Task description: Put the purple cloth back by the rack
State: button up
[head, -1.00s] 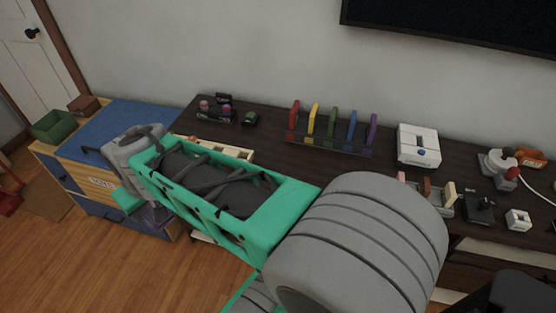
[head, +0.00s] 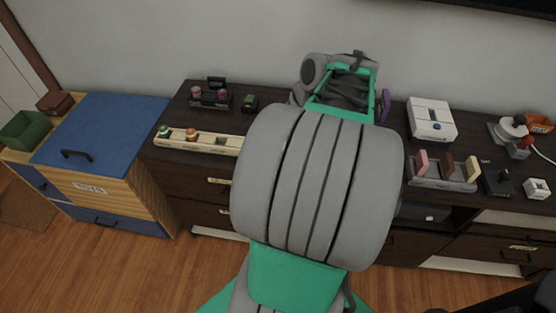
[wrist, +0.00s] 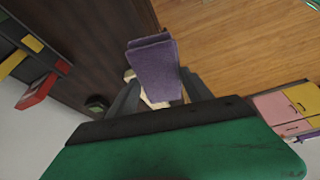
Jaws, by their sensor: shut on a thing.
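In the wrist view, the purple cloth (wrist: 155,68) is a flat, folded-looking piece held between the two dark fingers of my gripper (wrist: 158,96). My gripper is shut on it, and its far end sticks out beyond the fingertips over the dark counter edge and the floor. In the head view, my arm covers most of the rack, and my fingers are hidden. A purple piece (head: 385,106) shows just right of my wrist; I cannot tell if it is the cloth or an item in the rack. Red (wrist: 36,91) and yellow pieces show at the wrist view's left.
A white box (head: 431,118) and a grey holder with coloured blocks (head: 441,176) stand on the counter right of my arm. A pale wooden strip (head: 198,141) and small toys (head: 211,98) lie to the left. A blue-topped cabinet (head: 105,125) stands further left.

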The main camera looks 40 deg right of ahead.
jog(key=s+d+n, duration=0.2)
jog(key=s+d, duration=0.3)
jog(key=s, duration=0.2)
jog(key=shift+y, duration=0.4)
jog(key=w+f, duration=0.3)
jog(key=w, duration=0.1)
jog(key=w+d+f, duration=0.1)
jog(key=w+f, duration=0.2)
jog(key=w, duration=0.1)
jog(key=w+f, duration=0.4)
jog(key=w, duration=0.1)
jog(key=shift+d, duration=0.2)
notch_tip(320, 180, down, 3)
jog(key=shift+w+r, duration=0.1)
jog(key=shift+w, duration=0.05)
jog(key=shift+f+b, duration=0.35)
jog(key=shift+f, duration=0.05)
jog(key=o, duration=1.3)
jog(key=shift+r, duration=0.1)
